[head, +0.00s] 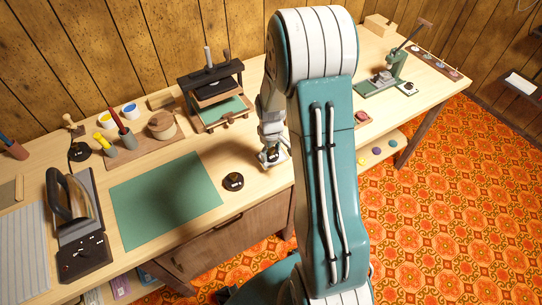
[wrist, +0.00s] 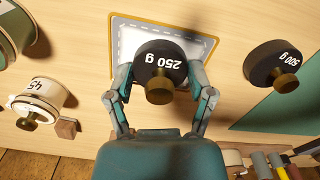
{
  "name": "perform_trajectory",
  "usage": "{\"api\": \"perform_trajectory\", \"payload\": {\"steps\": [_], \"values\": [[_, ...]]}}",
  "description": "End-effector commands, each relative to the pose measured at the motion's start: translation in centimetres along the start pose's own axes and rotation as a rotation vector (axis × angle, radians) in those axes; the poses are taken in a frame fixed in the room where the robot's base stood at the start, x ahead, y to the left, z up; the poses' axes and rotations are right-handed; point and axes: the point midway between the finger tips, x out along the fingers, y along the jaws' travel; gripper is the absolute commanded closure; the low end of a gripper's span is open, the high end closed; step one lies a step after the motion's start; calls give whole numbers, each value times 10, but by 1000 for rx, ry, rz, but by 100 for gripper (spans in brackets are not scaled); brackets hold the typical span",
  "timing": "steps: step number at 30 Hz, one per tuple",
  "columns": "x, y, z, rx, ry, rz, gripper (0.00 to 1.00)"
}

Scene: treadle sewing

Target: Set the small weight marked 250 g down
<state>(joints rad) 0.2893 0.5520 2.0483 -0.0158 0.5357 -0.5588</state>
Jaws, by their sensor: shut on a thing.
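The small black weight marked 250 g (wrist: 172,62), with a brass knob, is between the two fingers of my gripper (wrist: 160,78) in the wrist view. My gripper is shut on its sides. Below it is a white patch (wrist: 122,40) with a grey dashed border and a yellowish edge. I cannot tell whether the weight touches the patch. In the head view my gripper (head: 271,152) is low over the table near its front edge, and the weight is mostly hidden there.
A larger black weight marked 500 g (wrist: 277,65) stands to the right in the wrist view, at the edge of the green mat (head: 165,200). A round tin marked 45 (wrist: 45,92) is to the left. An iron (head: 68,198) and a dark press (head: 212,85) stand on the table (head: 255,185).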

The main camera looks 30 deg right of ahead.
Motion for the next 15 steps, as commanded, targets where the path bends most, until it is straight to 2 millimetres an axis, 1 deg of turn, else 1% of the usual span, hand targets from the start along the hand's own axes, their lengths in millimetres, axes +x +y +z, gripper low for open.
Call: {"api": "perform_trajectory", "payload": {"steps": [1,4,15], "values": [[10,-1,2,0,-5,-4,92],[23,0,2,0,-3,-4,92],[26,-2,1,-2,-2,0,92]]}}
